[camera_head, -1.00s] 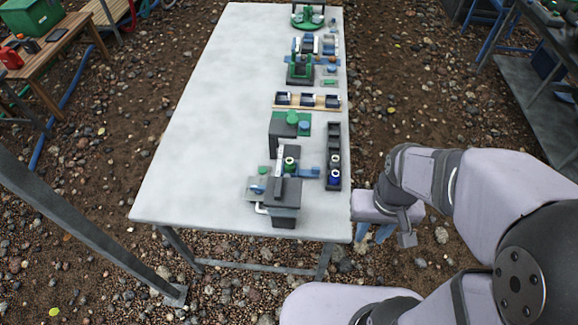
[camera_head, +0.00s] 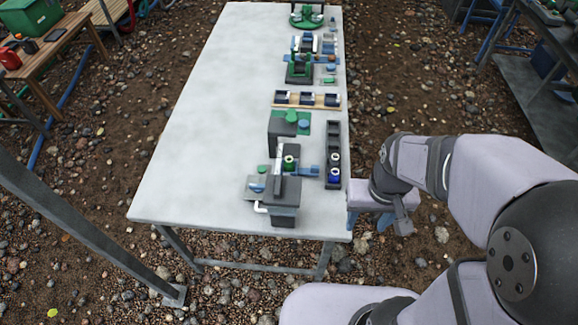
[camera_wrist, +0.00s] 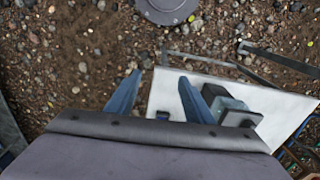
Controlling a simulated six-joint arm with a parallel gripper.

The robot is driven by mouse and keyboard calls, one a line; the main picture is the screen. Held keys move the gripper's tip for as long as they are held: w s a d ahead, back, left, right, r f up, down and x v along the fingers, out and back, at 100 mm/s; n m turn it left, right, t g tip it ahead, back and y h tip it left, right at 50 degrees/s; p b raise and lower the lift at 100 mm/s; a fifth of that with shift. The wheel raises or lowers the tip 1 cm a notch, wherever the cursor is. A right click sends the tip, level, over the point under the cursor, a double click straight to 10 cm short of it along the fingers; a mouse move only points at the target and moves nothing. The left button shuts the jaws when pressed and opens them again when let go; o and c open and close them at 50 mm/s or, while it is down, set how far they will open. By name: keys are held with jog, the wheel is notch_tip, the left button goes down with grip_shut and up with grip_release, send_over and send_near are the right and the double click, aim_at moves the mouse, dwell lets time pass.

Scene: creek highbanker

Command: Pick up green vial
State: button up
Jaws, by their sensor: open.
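A small vial with a green body and a pale ringed top (camera_head: 289,163) stands at the device on the near part of the table, beside a light blue block. I take it for the green vial; it is small here. A blue vial (camera_head: 334,180) sits in the near end of the dark rack (camera_head: 334,135) to its right. My gripper (camera_head: 370,222) hangs just off the table's right edge, near the front corner, apart from both vials. In the wrist view my gripper (camera_wrist: 159,77) is open, with nothing between its blue fingers. I cannot make out the green vial there.
A dark box-like device (camera_head: 283,195) stands just in front of the green vial, with a white pipe at its left. A dark block with a green lid (camera_head: 283,128) and a wooden tray (camera_head: 307,101) lie farther back. The table's left side (camera_head: 190,150) is clear.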

jog(key=w+a+f+n+t+b, duration=0.1)
jog(key=w+a+f+b, duration=0.15)
jog(key=w, duration=0.25)
jog(key=w+a+f+n+y+b, duration=0.1)
jog(key=w+a+b, duration=0.15)
jog(key=w, duration=0.25)
jog(key=w+a+f+n+t+b, duration=0.1)
jog(key=w+a+b, duration=0.15)
jog(key=w, duration=0.25)
jog(key=n+t+y+b, duration=0.1)
jog(key=n+t+b, duration=0.1)
jog(key=n+b, duration=0.15)
send_over(289, 159)
jog(key=s+d, duration=0.2)
notch_tip(289, 159, down, 3)
jog(key=shift+m, duration=0.45)
jog(key=shift+s+a+p+x, duration=0.1)
jog(key=shift+a+p+x, duration=0.05)
jog(key=shift+x, duration=1)
jog(key=shift+s+a+p+x, duration=0.1)
jog(key=shift+p+x, duration=0.1)
jog(key=shift+x, duration=1)
jog(key=shift+a+p+x, duration=0.15)
jog(key=shift+x, duration=1)
grip_shut()
jog(key=shift+r, duration=0.1)
notch_tip(289, 159, up, 10)
jog(key=shift+f, duration=0.1)
